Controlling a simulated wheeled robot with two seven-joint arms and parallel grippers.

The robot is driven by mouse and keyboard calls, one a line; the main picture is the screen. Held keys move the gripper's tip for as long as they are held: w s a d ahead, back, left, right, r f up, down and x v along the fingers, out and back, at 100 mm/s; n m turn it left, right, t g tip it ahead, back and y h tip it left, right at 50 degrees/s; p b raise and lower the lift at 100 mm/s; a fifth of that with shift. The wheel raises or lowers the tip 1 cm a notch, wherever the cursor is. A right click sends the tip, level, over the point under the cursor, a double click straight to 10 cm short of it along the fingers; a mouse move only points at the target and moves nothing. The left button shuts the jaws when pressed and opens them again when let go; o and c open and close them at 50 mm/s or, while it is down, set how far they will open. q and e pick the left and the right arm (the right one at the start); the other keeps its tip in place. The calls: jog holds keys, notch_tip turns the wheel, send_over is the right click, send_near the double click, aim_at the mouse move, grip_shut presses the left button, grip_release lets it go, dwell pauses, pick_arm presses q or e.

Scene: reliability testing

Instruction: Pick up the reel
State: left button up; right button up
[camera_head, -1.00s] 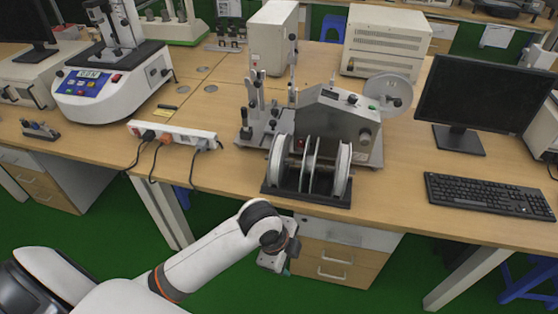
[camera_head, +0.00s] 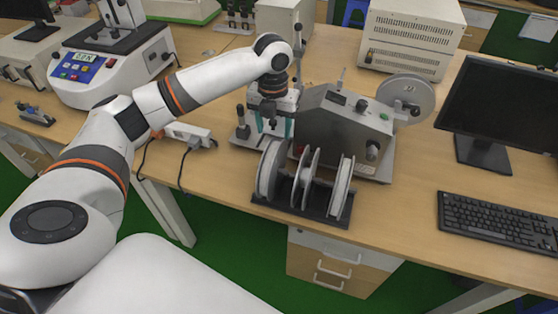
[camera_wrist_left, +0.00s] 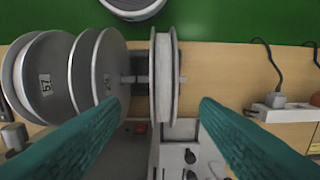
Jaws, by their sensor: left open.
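Several grey-white reels stand upright side by side on a dark rack (camera_head: 318,215) near the table's front edge. In the head view the leftmost reel (camera_head: 268,170) is closest to my left gripper (camera_head: 273,128), which hangs above and slightly behind it with teal fingers pointing down. In the left wrist view, a narrow reel (camera_wrist_left: 163,80) shows between the spread fingers of my left gripper (camera_wrist_left: 158,100), which is open and empty. Other wider reels (camera_wrist_left: 97,65) are to its left on the same shaft. My right gripper is not in view.
A grey machine (camera_head: 345,125) with a disc stands just behind the rack. A power strip (camera_head: 190,134) lies left of it. A monitor (camera_head: 505,105) and keyboard (camera_head: 497,222) are at right. Bare tabletop (camera_head: 400,215) lies between rack and keyboard.

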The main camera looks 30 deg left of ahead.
aim_at(272, 148)
pick_arm(q)
jog(key=f, duration=0.2)
jog(key=s+f, duration=0.1)
jog(key=f, duration=0.1)
jog(key=shift+s+p, duration=0.1)
jog(key=shift+p, duration=0.3)
jog(key=f, duration=0.2)
jog(key=f+p, duration=0.1)
jog(key=shift+w+a+f, duration=0.15)
jog(key=shift+w+f, duration=0.05)
jog(key=shift+w, duration=0.1)
notch_tip(272, 148, down, 2)
jog(key=shift+a+f, duration=0.1)
jog(key=shift+f, duration=0.05)
jog(key=shift+f+p, duration=0.25)
jog(key=shift+p, duration=0.05)
jog(key=shift+f, duration=0.1)
jog(key=shift+c, duration=0.4)
grip_shut()
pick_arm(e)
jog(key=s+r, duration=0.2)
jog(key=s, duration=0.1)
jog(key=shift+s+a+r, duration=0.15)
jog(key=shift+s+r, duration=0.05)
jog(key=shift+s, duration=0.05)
